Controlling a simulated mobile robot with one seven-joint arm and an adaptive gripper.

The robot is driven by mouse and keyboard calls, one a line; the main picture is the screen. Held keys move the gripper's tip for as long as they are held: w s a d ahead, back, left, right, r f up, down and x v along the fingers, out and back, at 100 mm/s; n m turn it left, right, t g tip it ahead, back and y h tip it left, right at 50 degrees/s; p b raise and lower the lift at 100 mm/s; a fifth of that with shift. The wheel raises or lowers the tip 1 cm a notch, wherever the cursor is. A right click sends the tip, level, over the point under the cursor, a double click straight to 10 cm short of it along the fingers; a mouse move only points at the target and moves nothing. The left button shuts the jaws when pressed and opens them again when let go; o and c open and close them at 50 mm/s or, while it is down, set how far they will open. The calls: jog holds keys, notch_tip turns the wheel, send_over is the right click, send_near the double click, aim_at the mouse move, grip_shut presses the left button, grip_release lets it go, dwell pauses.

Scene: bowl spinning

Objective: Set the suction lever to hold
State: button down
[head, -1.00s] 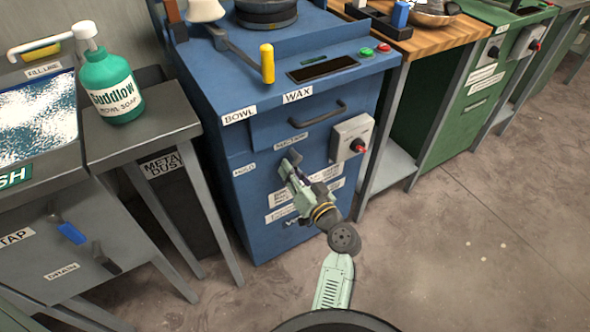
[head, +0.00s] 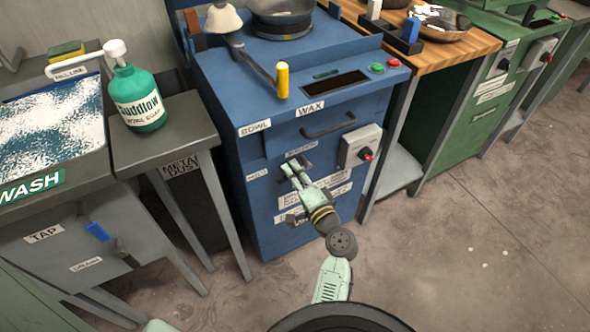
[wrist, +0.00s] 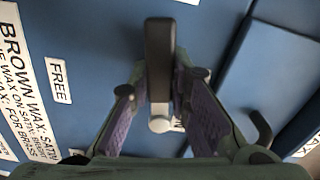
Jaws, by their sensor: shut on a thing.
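The suction lever shows in the wrist view as a dark grey bar (wrist: 160,60) with a pale round end (wrist: 160,124). My gripper (head: 296,172) is at the front of the blue cabinet (head: 225,95), just below the SUCTION label (head: 300,150). In the wrist view my gripper (wrist: 160,95) has a purple-padded finger on each side of the lever and is shut on it. The HOLD label (head: 257,174) is left of my gripper in the head view. A FREE label (wrist: 58,80) shows in the wrist view. My gripper partly hides the lever in the head view.
A switch box with a red knob (head: 360,146) sits right of my gripper, and a drawer handle (head: 328,126) is above it. A yellow-handled bowl lever (head: 282,80) stands on top. A metal side table (head: 170,137) is at left. The floor in front is clear.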

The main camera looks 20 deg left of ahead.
jog(key=shift+r+m+p, duration=0.5)
jog(key=shift+m+p, duration=0.2)
jog(key=shift+m, duration=0.5)
jog(key=c, duration=1.5)
grip_release()
